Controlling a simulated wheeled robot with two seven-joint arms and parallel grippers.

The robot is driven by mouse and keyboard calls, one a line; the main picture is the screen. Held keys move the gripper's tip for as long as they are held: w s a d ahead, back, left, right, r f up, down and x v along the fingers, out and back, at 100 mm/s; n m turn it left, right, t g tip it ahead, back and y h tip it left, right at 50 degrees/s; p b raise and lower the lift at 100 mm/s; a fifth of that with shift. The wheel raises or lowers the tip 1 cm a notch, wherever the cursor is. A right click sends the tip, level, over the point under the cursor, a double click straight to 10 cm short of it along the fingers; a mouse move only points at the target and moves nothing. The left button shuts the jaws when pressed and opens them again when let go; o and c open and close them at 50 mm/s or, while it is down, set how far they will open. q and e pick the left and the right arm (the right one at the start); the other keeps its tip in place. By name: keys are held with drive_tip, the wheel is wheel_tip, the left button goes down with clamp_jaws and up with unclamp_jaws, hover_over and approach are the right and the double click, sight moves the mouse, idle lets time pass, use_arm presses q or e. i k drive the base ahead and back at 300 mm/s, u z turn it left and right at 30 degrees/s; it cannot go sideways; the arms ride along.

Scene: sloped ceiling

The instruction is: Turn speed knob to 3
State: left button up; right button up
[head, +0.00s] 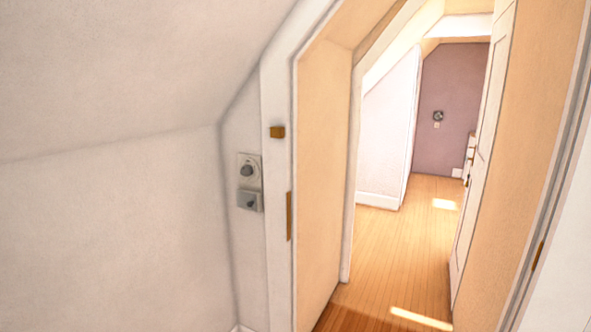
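A wall panel with two controls is on the narrow wall strip left of the doorway. Its upper part is a pale plate with a round dark knob (246,170). Below it is a grey box with a smaller dark knob (250,203). Any numbers or marks on them are too small to read, so I cannot tell the setting of either knob or which is the speed knob. Neither of my grippers shows in the head view.
An open doorway with a white frame (278,80) leads to a wood floor (400,245). A white door (482,140) stands open on the right. A sloped ceiling (120,70) hangs low at left. A round dark fixture (438,116) is on the far purple wall.

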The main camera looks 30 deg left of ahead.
sight(246, 171)
drive_tip(key=u, duration=0.1)
drive_tip(key=i, duration=1.3)
drive_tip(key=u, duration=0.65)
